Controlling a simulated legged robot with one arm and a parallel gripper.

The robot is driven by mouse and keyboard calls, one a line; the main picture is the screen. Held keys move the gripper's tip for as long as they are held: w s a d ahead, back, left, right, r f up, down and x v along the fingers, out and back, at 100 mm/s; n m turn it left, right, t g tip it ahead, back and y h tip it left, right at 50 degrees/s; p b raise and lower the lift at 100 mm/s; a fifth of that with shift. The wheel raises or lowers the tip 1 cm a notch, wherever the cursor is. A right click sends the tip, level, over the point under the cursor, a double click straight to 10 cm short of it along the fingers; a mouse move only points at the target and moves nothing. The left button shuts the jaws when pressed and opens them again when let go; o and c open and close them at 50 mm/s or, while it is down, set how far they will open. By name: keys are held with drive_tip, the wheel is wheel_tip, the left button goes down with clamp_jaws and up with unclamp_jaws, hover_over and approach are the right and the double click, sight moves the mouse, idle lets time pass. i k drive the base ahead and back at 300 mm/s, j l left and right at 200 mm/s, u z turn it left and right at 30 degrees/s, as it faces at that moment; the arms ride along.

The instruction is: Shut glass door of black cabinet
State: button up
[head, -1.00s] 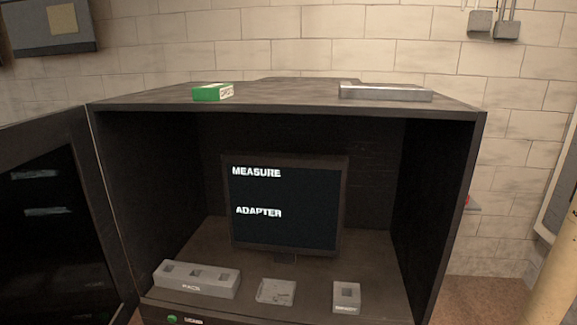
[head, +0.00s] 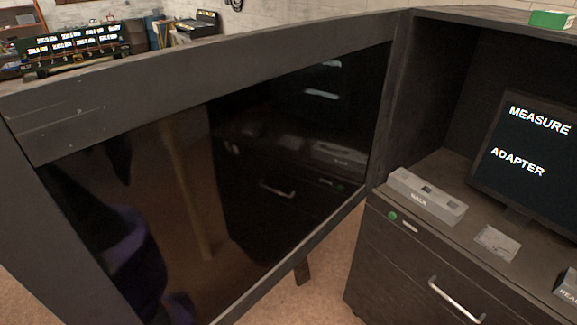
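The black cabinet (head: 455,110) stands at the right with its upper compartment open. Its glass door (head: 230,150) is swung wide open to the left, hinged at the cabinet's left front edge. The door has a dark frame (head: 60,130) around a dark reflective pane. It fills the left and middle of the head view, close to me. My gripper is not in view.
Inside the cabinet are a monitor (head: 530,150) reading MEASURE and ADAPTER, a long grey block (head: 427,200) and a flat grey piece (head: 497,242). A green box (head: 551,19) sits on top. A drawer with a metal handle (head: 456,300) is below. A rack (head: 75,50) stands behind the door.

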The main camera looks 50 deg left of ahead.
sight(192, 215)
drive_tip(key=k+j, duration=0.3)
drive_tip(key=k, duration=0.15)
drive_tip(key=k+j, duration=0.3)
drive_tip(key=k, duration=0.2)
drive_tip(key=k+j+z, duration=0.1)
drive_tip(key=k+j, duration=0.2)
drive_tip(key=k, duration=0.15)
drive_tip(key=j, duration=0.7)
drive_tip(key=k+j, duration=0.15)
drive_tip(key=j, duration=1.3)
drive_tip(key=k+l, duration=0.15)
drive_tip(key=k, duration=0.2)
drive_tip(key=k+l, duration=0.1)
drive_tip(key=k, duration=0.3)
drive_tip(key=z, duration=0.05)
